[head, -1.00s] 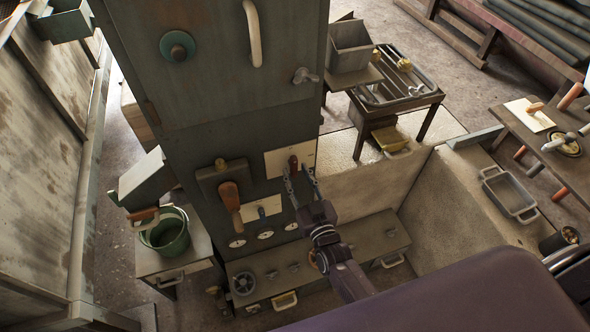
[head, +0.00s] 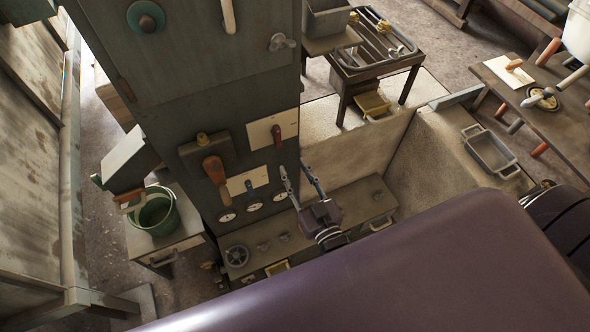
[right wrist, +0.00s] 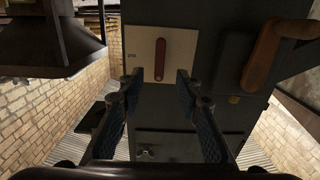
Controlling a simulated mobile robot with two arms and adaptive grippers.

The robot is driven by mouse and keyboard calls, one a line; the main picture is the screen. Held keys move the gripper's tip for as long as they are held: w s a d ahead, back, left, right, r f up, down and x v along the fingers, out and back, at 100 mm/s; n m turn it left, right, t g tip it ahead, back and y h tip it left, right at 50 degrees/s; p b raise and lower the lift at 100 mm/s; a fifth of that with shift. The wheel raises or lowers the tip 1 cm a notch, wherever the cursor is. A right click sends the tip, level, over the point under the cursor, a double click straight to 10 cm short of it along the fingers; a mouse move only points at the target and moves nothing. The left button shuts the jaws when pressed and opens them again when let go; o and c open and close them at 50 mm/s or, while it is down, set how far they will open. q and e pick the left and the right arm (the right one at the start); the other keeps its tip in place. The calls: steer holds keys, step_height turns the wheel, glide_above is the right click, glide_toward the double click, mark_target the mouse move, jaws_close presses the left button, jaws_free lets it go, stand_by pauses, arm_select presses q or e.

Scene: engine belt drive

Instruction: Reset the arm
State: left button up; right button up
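My right gripper (head: 303,184) is open and empty in front of the tall dark green cabinet (head: 170,75). Its fingertips are below and slightly right of a red lever (head: 277,134) on a cream plate (head: 259,131). In the right wrist view the two fingers (right wrist: 170,85) are spread apart, with the red lever (right wrist: 160,60) showing between and beyond them; they look apart from it. My left gripper is not in view.
The cabinet also carries a large orange-brown handle (head: 215,170), a blue switch (head: 249,185) and round gauges (head: 253,207). A low bench (head: 350,205) lies beneath the gripper. A green bucket (head: 155,212) stands at left, a metal tray (head: 490,151) at right.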

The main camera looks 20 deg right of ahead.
stand_by(0.4)
steer(key=s+a+f+n+g+y+b, duration=0.1)
steer(key=s+f+g, duration=0.4)
steer(key=f, duration=0.8)
steer(key=s+f+g, duration=0.3)
steer(key=s+f, duration=0.4)
steer(key=f, duration=0.6)
steer(key=s+d+f+g, duration=0.2)
steer(key=s+f, duration=0.3)
steer(key=s, duration=0.3)
steer(key=s+d+f+g+h, duration=0.1)
steer(key=s+d+f+g, duration=0.1)
steer(key=s+f, duration=0.4)
steer(key=s+d+f+g+b, duration=0.1)
steer(key=s+f+g, duration=0.3)
steer(key=s, duration=0.7)
step_height(320, 180, down, 2)
steer(key=shift+s+d+n, duration=0.25)
steer(key=shift+d+n, duration=0.15)
steer(key=shift+d, duration=0.25)
